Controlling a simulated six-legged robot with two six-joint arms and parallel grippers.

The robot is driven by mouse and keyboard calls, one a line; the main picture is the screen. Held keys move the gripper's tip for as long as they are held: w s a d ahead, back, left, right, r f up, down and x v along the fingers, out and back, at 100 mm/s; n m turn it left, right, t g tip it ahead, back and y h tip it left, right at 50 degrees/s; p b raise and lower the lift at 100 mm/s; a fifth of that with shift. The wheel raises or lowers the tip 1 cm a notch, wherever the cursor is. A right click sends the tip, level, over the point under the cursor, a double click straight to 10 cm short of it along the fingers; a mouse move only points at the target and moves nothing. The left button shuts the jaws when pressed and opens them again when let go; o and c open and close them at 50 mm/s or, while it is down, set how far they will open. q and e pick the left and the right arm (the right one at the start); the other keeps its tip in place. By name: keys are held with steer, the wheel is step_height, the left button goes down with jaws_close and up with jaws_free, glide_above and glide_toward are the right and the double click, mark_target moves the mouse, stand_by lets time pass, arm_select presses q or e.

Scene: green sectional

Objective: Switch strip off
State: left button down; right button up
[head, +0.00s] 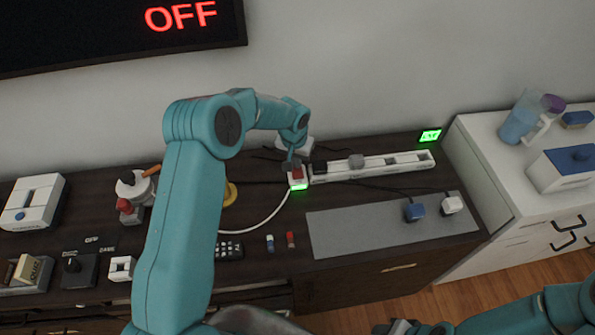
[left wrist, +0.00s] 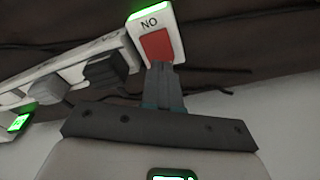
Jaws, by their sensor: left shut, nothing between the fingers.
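The white power strip (head: 375,166) lies along the back of the dark cabinet top. At its left end is a white switch box with a red rocker (head: 296,173) and a lit green light. In the left wrist view the red rocker (left wrist: 157,46) sits below dark letters that appear upside down, beside the lit green end. My left gripper (head: 291,158) is shut and empty, its tips (left wrist: 161,68) at the rocker's edge; I cannot tell whether they touch.
A white cable (head: 270,222) curves from the switch box. Several small devices crowd the cabinet's left. A wall screen (head: 120,30) reads OFF. A white cabinet (head: 530,215) stands right.

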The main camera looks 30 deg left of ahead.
arm_select(q)
steer(key=shift+f+b, duration=0.8)
steer(key=shift+f, duration=0.1)
stand_by(0.7)
steer(key=shift+r, duration=0.2)
steer(key=shift+r+p, duration=1.55)
steer(key=shift+r, duration=1.85)
